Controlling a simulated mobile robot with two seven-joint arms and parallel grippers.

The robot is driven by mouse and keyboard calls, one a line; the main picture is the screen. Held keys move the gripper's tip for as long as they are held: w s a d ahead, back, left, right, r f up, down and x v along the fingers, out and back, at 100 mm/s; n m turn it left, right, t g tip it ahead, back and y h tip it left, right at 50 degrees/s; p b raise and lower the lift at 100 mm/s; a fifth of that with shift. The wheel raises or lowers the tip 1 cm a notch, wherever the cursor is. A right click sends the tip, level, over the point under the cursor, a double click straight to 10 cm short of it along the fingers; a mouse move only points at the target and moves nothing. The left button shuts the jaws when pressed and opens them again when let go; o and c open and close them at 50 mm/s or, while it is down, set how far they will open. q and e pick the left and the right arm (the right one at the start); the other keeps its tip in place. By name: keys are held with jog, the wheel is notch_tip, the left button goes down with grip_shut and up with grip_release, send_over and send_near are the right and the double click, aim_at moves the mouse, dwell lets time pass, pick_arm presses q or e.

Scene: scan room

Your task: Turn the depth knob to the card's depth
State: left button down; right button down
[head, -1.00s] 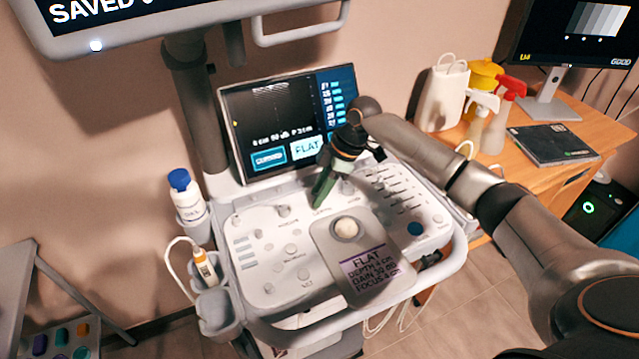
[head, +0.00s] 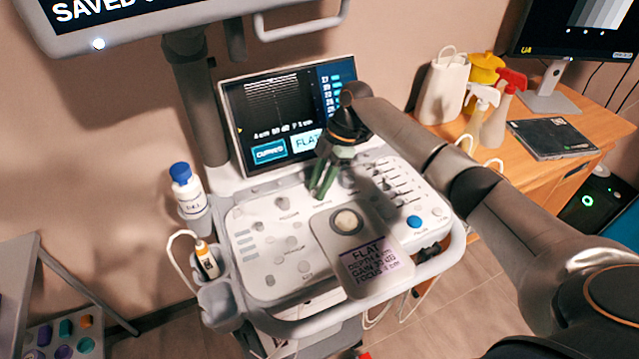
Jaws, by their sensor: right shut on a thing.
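My right gripper (head: 319,190) points down at the control panel (head: 250,219) of the ultrasound cart. Its green fingers are shut on a small knob just behind the trackball; the fingers hide most of the knob, and its label is too small to read. The card (head: 372,265) lies at the panel's front, below the trackball (head: 347,222). It reads FLAT, with depth, gain and focus lines; the depth looks like 4 cm. The cart's screen (head: 270,105) shows a scan picture, a small line of settings that seems to begin with 4 cm, and a FLAT button. My left gripper is out of view.
Other knobs (head: 291,242) and a blue button (head: 414,222) are on the panel. A gel bottle (head: 186,189) and a probe (head: 206,260) sit at its left side. Spray bottles (head: 497,110) stand on the wooden desk (head: 575,118) at right.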

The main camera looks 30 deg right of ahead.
jog(key=c, duration=0.6)
grip_release()
jog(key=shift+r, duration=0.1)
jog(key=v, duration=1.2)
jog(key=shift+r, duration=0.2)
